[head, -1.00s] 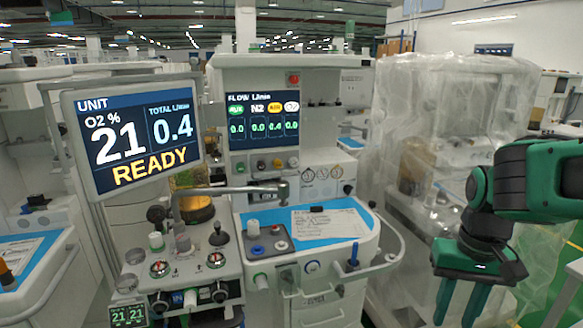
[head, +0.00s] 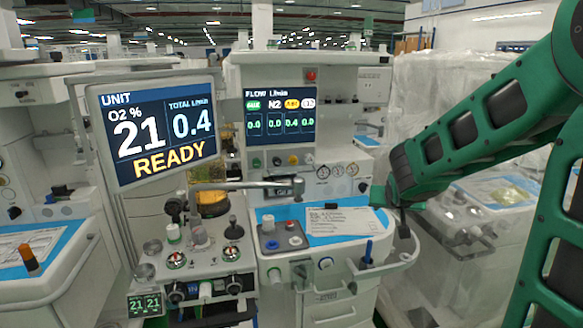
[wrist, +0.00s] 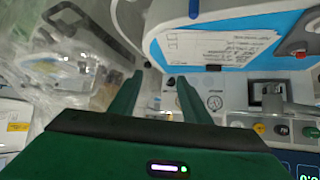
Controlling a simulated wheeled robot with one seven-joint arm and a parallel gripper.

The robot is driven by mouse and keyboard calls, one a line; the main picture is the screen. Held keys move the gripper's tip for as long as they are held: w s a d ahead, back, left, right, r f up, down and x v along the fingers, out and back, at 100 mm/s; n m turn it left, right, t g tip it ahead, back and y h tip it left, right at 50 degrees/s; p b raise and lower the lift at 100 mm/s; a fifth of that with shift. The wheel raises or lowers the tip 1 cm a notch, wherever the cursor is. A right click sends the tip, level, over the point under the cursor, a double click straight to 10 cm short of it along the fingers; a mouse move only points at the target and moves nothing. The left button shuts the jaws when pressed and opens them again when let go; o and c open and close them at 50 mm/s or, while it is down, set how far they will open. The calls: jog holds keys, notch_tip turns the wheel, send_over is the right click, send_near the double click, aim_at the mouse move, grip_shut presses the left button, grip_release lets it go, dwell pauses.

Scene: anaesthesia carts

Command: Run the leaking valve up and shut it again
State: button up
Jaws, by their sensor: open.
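The flow screen (head: 280,115) of the anaesthesia machine reads 0.4 under the yellow label and 0.0 under the others. Below it is a row of valve knobs, with a yellow knob (head: 292,160) under the 0.4 column. The yellow knob also shows in the wrist view (wrist: 259,128), to the right of my fingers. The tilted monitor (head: 155,130) reads O2 21, total 0.4 and READY. My gripper (wrist: 157,90) is open and empty, its two green fingers apart. In the head view it is foreshortened over the worktop's right side, right of the knobs and touching none.
A horizontal metal arm (head: 235,186) crosses in front of the machine, below the knobs. A paper sheet (head: 340,222) lies on the blue worktop, with a rail (head: 405,262) along its right. Plastic-wrapped equipment (head: 440,110) stands at the right.

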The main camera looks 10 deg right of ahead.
jog(key=w+a+r+n+t+y, duration=0.15)
jog(key=w+a+t, duration=0.35)
jog(key=w+a, duration=0.6)
jog(key=n+t+y, duration=0.2)
jog(key=t+y, duration=0.1)
jog(key=t, duration=0.1)
send_near(293, 162)
jog(key=w, duration=0.8)
jog(key=shift+w+d, duration=0.3)
jog(key=shift+w, duration=0.05)
jog(key=shift+c, duration=0.3)
jog(key=c, duration=1)
jog(key=shift+a, duration=0.35)
jog(key=shift+d, duration=0.15)
jog(key=shift+d+n, duration=0.1)
jog(key=shift+n, duration=0.25)
